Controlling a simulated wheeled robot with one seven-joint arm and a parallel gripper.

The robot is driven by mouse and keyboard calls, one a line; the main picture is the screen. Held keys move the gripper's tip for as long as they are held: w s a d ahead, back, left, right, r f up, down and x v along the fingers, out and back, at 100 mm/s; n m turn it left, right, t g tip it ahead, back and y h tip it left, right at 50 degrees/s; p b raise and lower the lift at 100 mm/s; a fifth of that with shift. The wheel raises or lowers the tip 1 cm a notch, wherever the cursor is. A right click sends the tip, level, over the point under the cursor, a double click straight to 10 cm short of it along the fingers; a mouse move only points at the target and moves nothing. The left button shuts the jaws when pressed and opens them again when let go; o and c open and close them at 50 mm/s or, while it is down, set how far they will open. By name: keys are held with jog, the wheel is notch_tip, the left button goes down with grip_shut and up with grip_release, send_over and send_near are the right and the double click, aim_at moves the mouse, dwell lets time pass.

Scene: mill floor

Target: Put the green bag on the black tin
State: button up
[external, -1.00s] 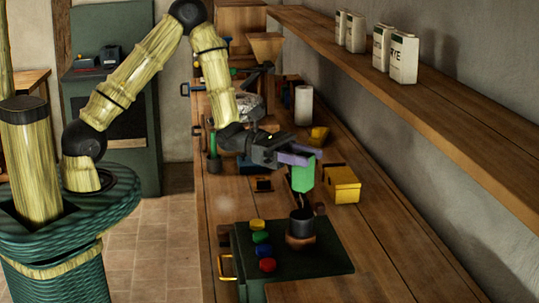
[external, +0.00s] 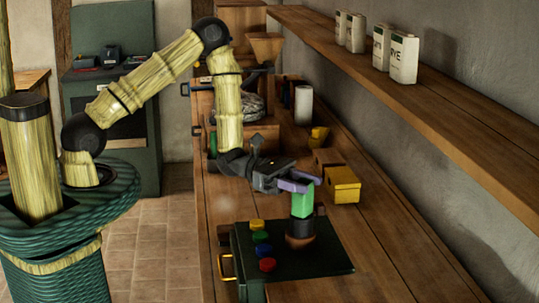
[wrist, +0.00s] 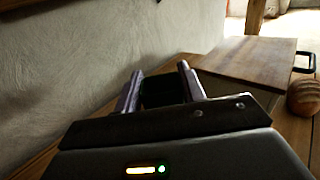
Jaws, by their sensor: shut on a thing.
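The green bag (external: 302,203) hangs upright below the purple fingers of my gripper (external: 306,182), which are shut on its top. The black tin (external: 301,229) is directly under the bag in the external view, with a brown rounded piece around its lower part. The bag hides the tin's top; I cannot tell whether they touch. In the wrist view my gripper (wrist: 160,85) shows its two fingers with a dark shape between them, and the tin is not visible.
The tin stands on a dark green box top (external: 325,258) beside several coloured knobs (external: 260,237). A yellow box (external: 342,186) is close behind to the right. A long shelf (external: 440,125) with white containers (external: 403,57) runs along the wall.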

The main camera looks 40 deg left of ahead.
jog(key=shift+f, duration=0.15)
jog(key=o, duration=1)
jog(key=shift+r, duration=0.2)
jog(key=a+b, duration=0.4)
jog(key=a, duration=0.8)
jog(key=shift+s, duration=0.1)
